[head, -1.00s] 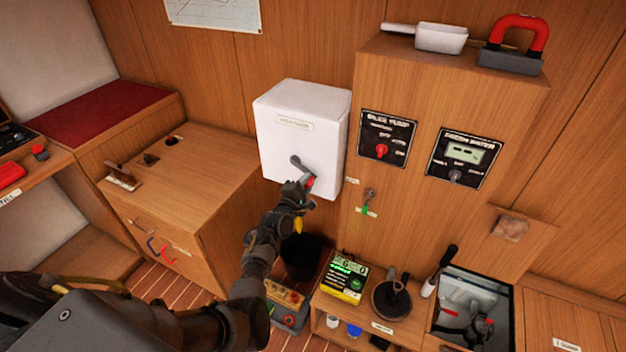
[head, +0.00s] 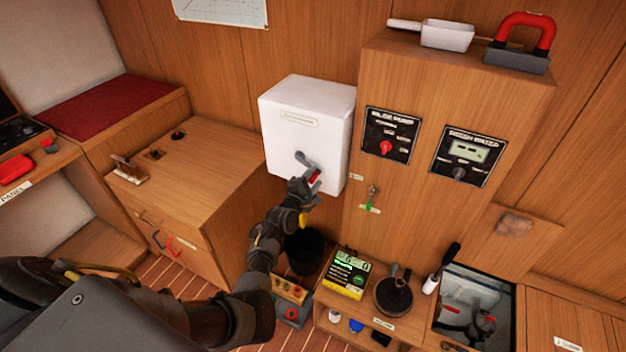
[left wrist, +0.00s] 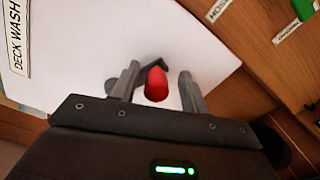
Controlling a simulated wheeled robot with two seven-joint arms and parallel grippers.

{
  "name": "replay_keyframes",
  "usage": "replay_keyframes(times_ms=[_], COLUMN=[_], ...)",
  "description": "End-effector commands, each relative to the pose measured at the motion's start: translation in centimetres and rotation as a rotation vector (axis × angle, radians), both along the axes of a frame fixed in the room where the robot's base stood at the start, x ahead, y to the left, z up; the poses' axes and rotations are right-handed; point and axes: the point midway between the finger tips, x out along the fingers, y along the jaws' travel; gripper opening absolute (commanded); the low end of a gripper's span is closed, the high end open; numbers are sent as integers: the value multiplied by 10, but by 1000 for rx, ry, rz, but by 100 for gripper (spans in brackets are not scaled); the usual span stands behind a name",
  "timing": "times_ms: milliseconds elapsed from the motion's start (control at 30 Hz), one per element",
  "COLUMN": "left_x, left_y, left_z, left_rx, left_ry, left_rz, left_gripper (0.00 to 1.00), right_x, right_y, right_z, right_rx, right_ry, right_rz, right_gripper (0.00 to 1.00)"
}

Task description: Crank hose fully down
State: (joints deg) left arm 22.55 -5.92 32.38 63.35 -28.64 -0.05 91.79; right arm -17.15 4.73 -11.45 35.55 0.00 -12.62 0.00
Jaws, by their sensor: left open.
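A white wall box (head: 306,125) carries a grey crank (head: 306,160) with a red knob (head: 314,176) on its lower front. In the left wrist view the label at the left reads "DECK WASH". My left gripper (head: 306,188) is at the crank's knob. In the left wrist view the open jaws (left wrist: 156,88) stand on either side of the red knob (left wrist: 156,84), with space visible between it and the right finger. The dark crank arm shows behind the knob. No hose is clearly seen. My right gripper is not seen.
A wooden cabinet (head: 408,240) with two black panels stands just right of the box. A wooden counter (head: 195,180) stands at the left.

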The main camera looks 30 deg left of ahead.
Motion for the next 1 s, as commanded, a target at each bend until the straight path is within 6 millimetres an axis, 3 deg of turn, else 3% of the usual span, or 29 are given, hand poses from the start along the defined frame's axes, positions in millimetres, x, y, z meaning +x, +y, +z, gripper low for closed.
replay_keyframes(times_ms=[233, 700, 1000], left_x=[-9, -91, -108], left_y=[2, 1, 1], left_z=[1, 0, 1], left_rx=[1, 2, 1], left_ry=[-3, 0, 1], left_rz=[4, 0, -1], left_gripper=[45, 45, 45], right_x=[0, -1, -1], right_y=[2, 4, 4], right_z=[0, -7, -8], right_rx=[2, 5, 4], right_ry=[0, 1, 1], right_rz=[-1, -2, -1], right_gripper=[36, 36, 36])
